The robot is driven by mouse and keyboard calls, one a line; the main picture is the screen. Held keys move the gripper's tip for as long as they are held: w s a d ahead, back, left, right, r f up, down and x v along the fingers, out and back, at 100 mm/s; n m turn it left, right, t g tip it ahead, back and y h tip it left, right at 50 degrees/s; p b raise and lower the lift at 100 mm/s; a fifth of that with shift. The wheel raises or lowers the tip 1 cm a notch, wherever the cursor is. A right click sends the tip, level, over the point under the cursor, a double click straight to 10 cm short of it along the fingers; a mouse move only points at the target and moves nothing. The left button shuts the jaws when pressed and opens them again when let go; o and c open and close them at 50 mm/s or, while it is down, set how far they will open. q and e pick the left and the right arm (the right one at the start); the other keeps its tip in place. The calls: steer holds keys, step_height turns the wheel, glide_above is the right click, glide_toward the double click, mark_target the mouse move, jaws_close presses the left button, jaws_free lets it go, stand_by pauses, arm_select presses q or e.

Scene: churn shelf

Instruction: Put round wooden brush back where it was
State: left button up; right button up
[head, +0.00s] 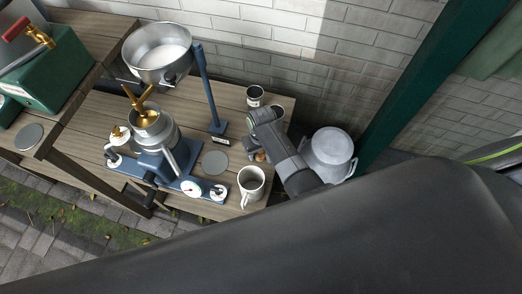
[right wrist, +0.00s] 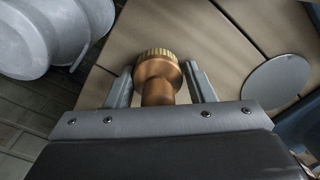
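The round wooden brush (right wrist: 157,72) stands out between the fingers of my right gripper (right wrist: 160,80) in the right wrist view. It has a brown stem and a wider, ridged round end. The fingers are spread on either side of it, with small gaps showing. In the head view the brush (head: 261,156) is a small brown patch at the tabletop, mostly hidden by my right gripper (head: 255,154) and wrist. The place where it was before cannot be told from these frames. My left gripper is not in view.
A white mug (head: 252,183) stands close in front of my right gripper. A cup (head: 254,95) stands behind it. A grey disc (head: 215,162) lies left, beside the blue-based metal separator (head: 155,135). A metal milk can (head: 330,150) stands right of the wooden table (head: 222,110).

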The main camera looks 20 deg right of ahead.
steer(key=shift+o, duration=1.1)
steer(key=shift+s+d+f, duration=0.1)
steer(key=shift+f, duration=0.1)
steer(key=shift+s+d+f, duration=0.1)
steer(key=shift+d, duration=0.1)
steer(key=shift+r, duration=0.3)
steer(key=r, duration=0.3)
steer(key=r+p, duration=0.1)
steer(key=r, duration=0.3)
steer(key=r+p, duration=0.1)
steer(key=r, duration=0.3)
steer(key=shift+w+r, duration=0.15)
steer(key=shift+w, duration=0.15)
steer(key=shift+r, duration=0.5)
steer(key=shift+s, duration=0.1)
